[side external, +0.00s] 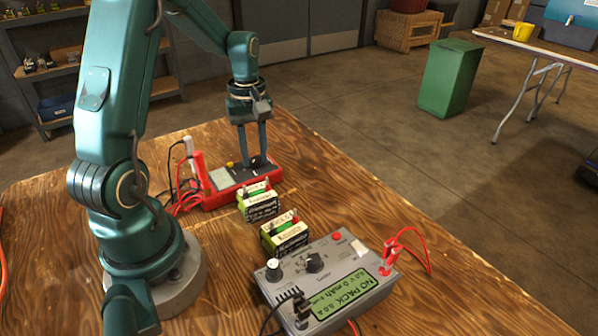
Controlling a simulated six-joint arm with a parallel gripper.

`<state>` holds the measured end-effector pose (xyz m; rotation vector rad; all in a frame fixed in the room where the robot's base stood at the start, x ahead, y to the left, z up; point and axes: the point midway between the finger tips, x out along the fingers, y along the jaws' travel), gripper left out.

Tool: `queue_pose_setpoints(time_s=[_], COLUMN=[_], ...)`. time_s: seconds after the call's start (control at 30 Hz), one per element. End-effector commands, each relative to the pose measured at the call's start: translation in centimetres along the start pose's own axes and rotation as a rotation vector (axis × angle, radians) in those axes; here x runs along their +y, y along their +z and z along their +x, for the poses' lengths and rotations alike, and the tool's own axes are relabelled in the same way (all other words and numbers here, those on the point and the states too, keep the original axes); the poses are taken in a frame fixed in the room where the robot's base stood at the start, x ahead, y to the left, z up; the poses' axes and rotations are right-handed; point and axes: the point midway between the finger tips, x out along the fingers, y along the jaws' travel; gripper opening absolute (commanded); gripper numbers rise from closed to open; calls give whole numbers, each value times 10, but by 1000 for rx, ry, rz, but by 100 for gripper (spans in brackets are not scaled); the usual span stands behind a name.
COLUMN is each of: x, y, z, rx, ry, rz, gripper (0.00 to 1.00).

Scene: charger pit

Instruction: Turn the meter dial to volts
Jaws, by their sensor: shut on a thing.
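The red meter (222,196) lies flat on the wooden table, with a pale display (221,179) at its left end and a dark face at its right. My gripper (254,165) points straight down over the dark face, its two fingers low on it and shut on the meter dial. The dial itself is mostly hidden between the fingertips, so its pointer and setting cannot be read. A small yellow button (229,164) shows just left of the fingers.
Two green-and-white battery packs (258,202) (286,235) stand in front of the meter. A grey charger (343,255) with knobs and a green screen is nearer. Red and black leads (187,200) lie left of the meter.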

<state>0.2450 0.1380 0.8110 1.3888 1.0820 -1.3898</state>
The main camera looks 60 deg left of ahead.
Motion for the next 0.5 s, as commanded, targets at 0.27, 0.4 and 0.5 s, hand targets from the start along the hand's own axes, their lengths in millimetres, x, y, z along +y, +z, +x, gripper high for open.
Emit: queue_pose_setpoints(time_s=[0.27,0.4,0.5], x=[0,0,0], y=[0,0,0], z=[0,0,0], rx=[1,1,2], ry=[1,1,1], rz=[260,390,477], gripper=[0,0,0])
